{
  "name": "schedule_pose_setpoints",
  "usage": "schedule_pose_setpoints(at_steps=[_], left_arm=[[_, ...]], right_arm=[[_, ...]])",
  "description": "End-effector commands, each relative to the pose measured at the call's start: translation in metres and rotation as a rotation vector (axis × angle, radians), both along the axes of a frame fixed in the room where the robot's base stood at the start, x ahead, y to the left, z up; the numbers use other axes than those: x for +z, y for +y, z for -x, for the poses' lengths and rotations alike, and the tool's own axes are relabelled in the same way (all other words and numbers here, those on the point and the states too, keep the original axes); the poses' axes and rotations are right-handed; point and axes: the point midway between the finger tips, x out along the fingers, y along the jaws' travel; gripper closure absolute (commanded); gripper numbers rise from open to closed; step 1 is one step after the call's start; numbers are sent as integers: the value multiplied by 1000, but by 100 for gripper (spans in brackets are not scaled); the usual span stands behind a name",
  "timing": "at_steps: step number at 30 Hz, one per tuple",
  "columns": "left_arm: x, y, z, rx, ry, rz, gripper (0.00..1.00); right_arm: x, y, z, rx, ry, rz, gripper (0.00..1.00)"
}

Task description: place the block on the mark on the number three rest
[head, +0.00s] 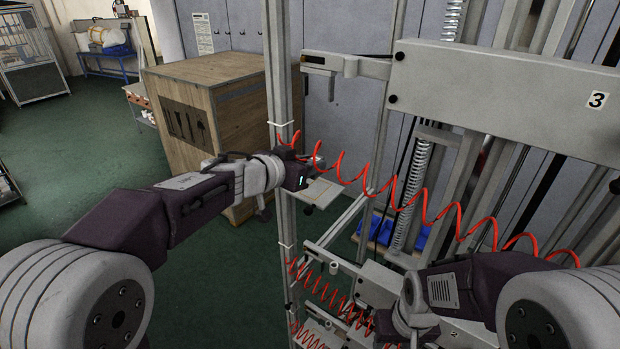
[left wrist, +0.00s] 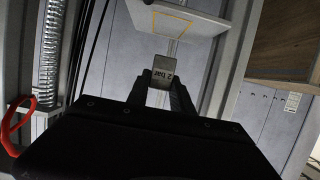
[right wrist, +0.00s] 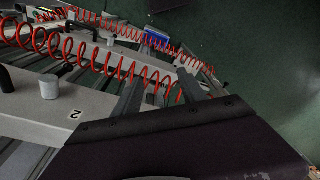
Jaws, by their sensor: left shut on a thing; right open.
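My left gripper (head: 308,164) is shut on a small grey block (left wrist: 162,76), whose face reads "2 bar" in the left wrist view. The block is hard to make out in the head view. A pale plate (head: 322,191) shows just below the left gripper in the head view. In the left wrist view a pale plate (left wrist: 201,22) carries a yellow outlined mark (left wrist: 172,22); the block appears apart from that outline. A "3" label (head: 597,100) is on the upper grey beam. My right gripper (right wrist: 162,88) is open, with nothing seen between its fingers.
A red coiled hose (head: 425,205) hangs across the frame, close to both arms. A grey upright post (head: 279,70) stands beside the left gripper. A wooden crate (head: 190,75) stands behind it. A beam labelled "2" (right wrist: 90,122) is near the right gripper. Green floor is open at left.

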Motion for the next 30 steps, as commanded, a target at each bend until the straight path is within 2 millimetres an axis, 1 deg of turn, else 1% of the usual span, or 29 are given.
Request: schedule_pose_setpoints(at_steps=[7,10,15,16,18,26,30], left_arm=[[-34,-1,0,-1,4,3,100],[-39,-1,0,0,2,1,100],[-39,-1,0,0,1,1,100],[-41,-1,0,0,3,-1,67],[-41,-1,0,0,3,-1,51],[-40,-1,0,0,2,-1,51],[-36,5,7,0,-1,-2,51]], right_arm=[[0,0,0,0,0,0,51],[0,0,0,0,0,0,51],[0,0,0,0,0,0,51],[0,0,0,0,0,0,51],[0,0,0,0,0,0,51],[0,0,0,0,0,0,51],[0,0,0,0,0,0,51]])
